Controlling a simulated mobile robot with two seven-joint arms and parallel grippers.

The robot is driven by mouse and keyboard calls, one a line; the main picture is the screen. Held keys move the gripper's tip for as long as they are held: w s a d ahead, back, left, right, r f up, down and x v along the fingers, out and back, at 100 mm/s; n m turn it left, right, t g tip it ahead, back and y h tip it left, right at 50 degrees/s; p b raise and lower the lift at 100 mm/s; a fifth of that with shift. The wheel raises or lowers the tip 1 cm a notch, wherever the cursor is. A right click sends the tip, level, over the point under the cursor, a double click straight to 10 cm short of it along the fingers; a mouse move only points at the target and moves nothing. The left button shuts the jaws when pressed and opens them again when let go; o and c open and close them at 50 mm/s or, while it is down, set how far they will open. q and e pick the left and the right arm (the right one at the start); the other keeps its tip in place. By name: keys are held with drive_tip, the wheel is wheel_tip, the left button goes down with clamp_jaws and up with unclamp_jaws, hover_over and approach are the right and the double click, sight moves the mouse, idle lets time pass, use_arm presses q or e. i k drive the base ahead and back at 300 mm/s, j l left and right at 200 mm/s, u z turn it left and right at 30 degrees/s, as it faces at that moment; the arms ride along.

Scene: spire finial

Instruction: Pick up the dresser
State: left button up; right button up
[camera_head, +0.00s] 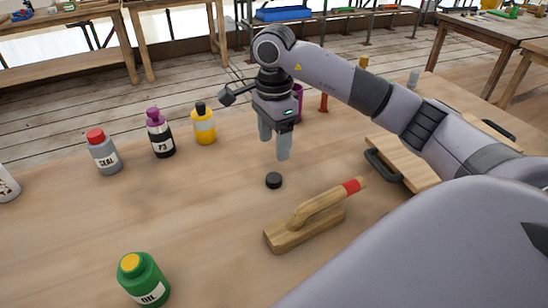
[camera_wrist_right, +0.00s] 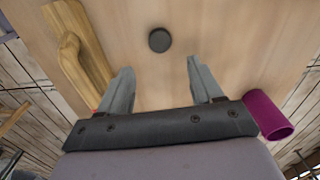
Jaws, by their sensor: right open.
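The dresser (camera_head: 290,238) is a pale wooden block with a raised handle that ends in a red band. It lies on the workbench at the centre of the head view, handle pointing right and away. My right gripper (camera_head: 274,149) is open and empty, fingers pointing down. It is above the bench, farther back than the dresser and apart from it. In the right wrist view the dresser (camera_wrist_right: 78,52) lies left of my open fingers (camera_wrist_right: 160,67), its red end partly hidden behind the left finger. My left gripper is not in view.
A small black disc (camera_head: 274,180) sits between gripper and dresser. Grey (camera_head: 104,153), purple-capped (camera_head: 160,135) and yellow (camera_head: 204,125) bottles stand left, a green oil bottle (camera_head: 144,279) in front. A purple cylinder (camera_wrist_right: 268,117) is near the gripper. Bench left of the dresser is clear.

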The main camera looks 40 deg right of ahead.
sight(317, 215)
drive_tip(key=k, duration=1)
